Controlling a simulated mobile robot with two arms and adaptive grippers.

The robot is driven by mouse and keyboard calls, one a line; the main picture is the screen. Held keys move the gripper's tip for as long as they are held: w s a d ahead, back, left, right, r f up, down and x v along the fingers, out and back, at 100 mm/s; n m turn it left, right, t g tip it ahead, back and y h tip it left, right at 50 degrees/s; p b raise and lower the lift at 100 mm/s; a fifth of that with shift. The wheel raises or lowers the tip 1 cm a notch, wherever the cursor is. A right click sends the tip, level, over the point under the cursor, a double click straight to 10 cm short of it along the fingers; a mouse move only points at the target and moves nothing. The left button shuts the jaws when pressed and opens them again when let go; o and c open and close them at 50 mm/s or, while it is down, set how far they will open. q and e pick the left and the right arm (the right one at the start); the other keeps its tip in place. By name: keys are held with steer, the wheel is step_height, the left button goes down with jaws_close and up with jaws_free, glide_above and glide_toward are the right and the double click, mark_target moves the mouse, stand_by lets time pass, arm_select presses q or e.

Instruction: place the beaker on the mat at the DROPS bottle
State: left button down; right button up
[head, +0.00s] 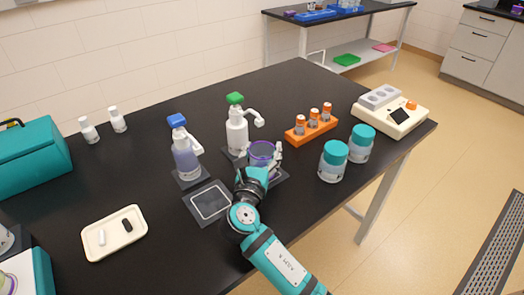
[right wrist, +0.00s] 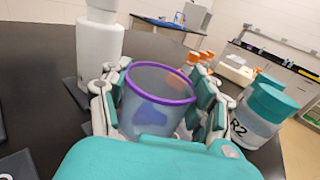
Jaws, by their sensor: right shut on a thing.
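The beaker (head: 262,149) is clear with a purple rim. It is upright in my right gripper (head: 261,168), whose fingers are shut on its sides; in the right wrist view the beaker (right wrist: 158,95) sits between them. A dark mat (head: 280,181) shows at the beaker; whether they touch I cannot tell. A white bottle with a green cap and side spout (head: 237,132) stands just behind. A bluish bottle with a blue cap (head: 186,158) stands to the left; a dark mat with a pale square outline (head: 210,202) lies before it. I cannot read DROPS on either bottle. My left gripper is out of view.
Two teal-lidded jars (head: 333,162) stand close right of the beaker. An orange rack (head: 312,127) with small orange-capped bottles and a cream device (head: 391,112) stand farther right. A cream tray (head: 114,246) and a teal case (head: 31,158) are at left.

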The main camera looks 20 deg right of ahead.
steer(key=o, duration=1.7)
steer(key=v, duration=1.2)
steer(key=shift+r+b, duration=0.1)
steer(key=shift+b, duration=0.2)
